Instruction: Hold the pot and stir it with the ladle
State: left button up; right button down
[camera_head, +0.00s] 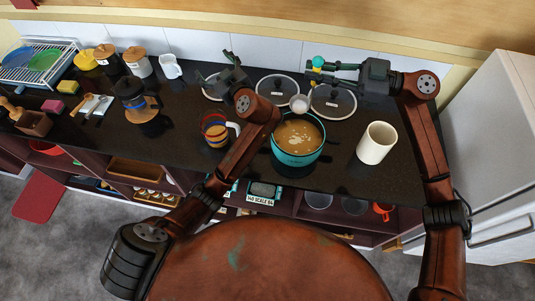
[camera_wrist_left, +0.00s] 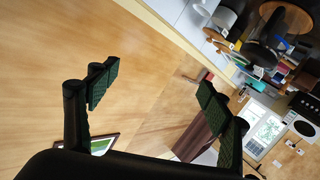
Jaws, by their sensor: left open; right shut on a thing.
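The teal pot (camera_head: 286,158), filled with brown soup, stands on the dark counter. My left gripper (camera_head: 229,67) is open and empty, behind and to the left of the pot and apart from it. Its two spread fingers also show in the left wrist view (camera_wrist_left: 155,95), with nothing between them. My right gripper (camera_head: 314,70) is shut on the ladle (camera_head: 299,103) near its teal top. The ladle's pale bowl shows near the pot's back rim, apparently above the soup. Its exact height is hard to tell.
A dish rack (camera_head: 40,62) is far left. A white fridge (camera_head: 495,150) bounds the right side.

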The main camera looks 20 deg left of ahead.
pick_arm(q)
jog(key=s+d+f+m+t+h, duration=0.1)
jog(key=s+d+f+m+h, duration=0.3)
jog(key=s+d+f, duration=0.65)
jog(key=s+d+f+m+t+h, duration=0.1)
jog(key=s+d+f+m+h, duration=0.3)
jog(key=d+f, duration=0.65)
jog(key=shift+y, duration=0.4)
jog(key=w, duration=0.3)
jog(key=w+a+f, duration=0.1)
jog(key=w, duration=0.1)
jog(key=w+a+f, duration=0.1)
jog(key=w, duration=0.2)
jog(key=shift+w+f, duration=0.1)
jog(key=shift+w, duration=0.25)
jog(key=shift+s+f, duration=0.1)
jog(key=shift+f, duration=0.1)
grip_shut()
